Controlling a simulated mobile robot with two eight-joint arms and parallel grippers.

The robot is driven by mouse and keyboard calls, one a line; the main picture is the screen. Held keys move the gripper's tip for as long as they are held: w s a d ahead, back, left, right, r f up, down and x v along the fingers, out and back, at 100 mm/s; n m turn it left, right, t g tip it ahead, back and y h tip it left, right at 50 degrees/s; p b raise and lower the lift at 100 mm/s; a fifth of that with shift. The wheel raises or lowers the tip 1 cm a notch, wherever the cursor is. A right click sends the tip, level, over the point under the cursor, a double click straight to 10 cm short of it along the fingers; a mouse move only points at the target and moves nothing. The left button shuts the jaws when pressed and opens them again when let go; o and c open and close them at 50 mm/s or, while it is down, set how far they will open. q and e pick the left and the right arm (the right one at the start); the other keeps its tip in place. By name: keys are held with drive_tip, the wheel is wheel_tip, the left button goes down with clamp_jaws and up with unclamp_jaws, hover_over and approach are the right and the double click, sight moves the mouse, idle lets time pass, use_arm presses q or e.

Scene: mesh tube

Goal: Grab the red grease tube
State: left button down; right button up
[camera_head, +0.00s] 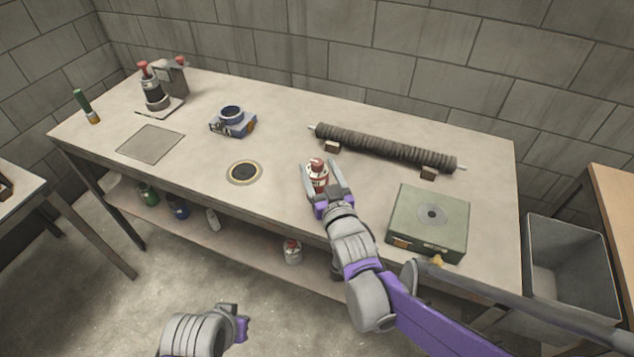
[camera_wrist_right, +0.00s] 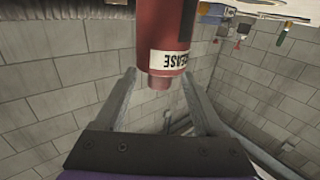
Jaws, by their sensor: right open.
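The red grease tube (camera_head: 317,176) stands on the workbench near its front edge, with a red cap and a pale label band. My right gripper (camera_head: 320,166) is open, with one finger on each side of the tube. In the right wrist view the tube (camera_wrist_right: 167,32) shows its "GREASE" label upside down. It lies between and just beyond the open fingertips (camera_wrist_right: 158,73), with gaps visible beside it. My left gripper (camera_head: 238,321) is low at the bottom of the head view, away from the bench; its fingers are not clear.
A ribbed dark roller (camera_head: 385,147) lies on small blocks behind the tube. A green case (camera_head: 428,222) sits to the right. A round disc (camera_head: 244,172) and a blue part (camera_head: 232,122) are to the left. A grey bin (camera_head: 570,275) stands right of the workbench (camera_head: 285,125).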

drive_tip(key=shift+x, duration=0.9)
drive_tip(key=shift+c, duration=0.4)
clamp_jaws()
